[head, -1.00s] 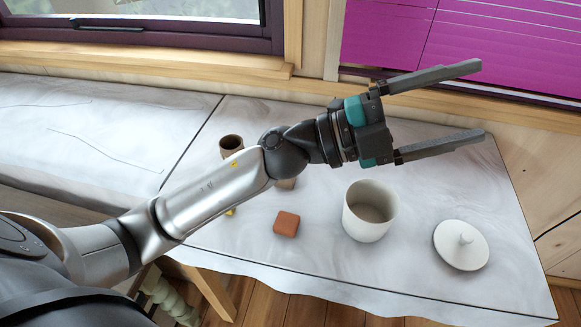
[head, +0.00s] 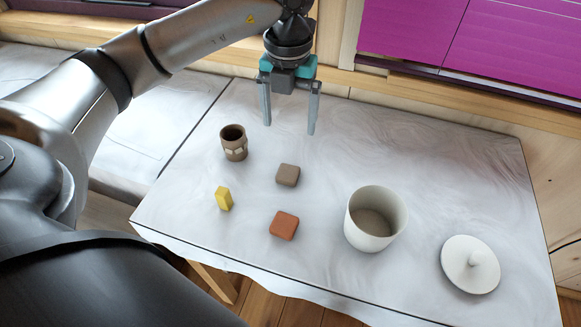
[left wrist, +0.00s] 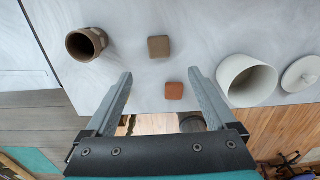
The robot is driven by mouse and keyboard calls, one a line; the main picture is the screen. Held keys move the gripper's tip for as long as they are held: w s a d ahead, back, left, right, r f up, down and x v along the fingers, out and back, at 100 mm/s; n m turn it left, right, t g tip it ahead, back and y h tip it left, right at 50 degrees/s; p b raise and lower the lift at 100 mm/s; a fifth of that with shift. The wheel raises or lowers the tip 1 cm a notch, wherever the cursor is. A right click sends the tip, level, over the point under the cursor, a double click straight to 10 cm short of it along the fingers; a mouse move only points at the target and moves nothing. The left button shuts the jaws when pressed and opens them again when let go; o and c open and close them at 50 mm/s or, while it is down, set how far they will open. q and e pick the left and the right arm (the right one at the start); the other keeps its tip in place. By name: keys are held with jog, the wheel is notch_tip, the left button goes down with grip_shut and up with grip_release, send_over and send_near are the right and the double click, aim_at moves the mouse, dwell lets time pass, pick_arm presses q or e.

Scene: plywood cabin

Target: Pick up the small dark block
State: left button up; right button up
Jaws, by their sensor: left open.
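The small dark block (head: 288,175) is grey-brown with rounded edges and lies on the marbled table. It also shows in the left wrist view (left wrist: 159,46), beyond my fingertips and roughly centred between them. My left gripper (head: 289,127) is open and empty, fingers pointing down, above the table on the far side of the block. Its two fingers (left wrist: 160,73) frame the lower middle of the left wrist view. My right gripper is not in view.
A brown cup (head: 234,145) stands left of the block. A yellow block (head: 224,198) and a red-brown block (head: 284,225) lie nearer. To the right are a white pot (head: 372,232) and its lid (head: 470,265). Table edge (head: 170,241) is in front.

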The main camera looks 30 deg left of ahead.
aim_at(288, 172)
pick_arm(q)
notch_tip(288, 172, down, 15)
jog(key=shift+s+a+r, duration=0.1)
jog(key=shift+s, duration=0.05)
grip_shut()
dwell(1.0)
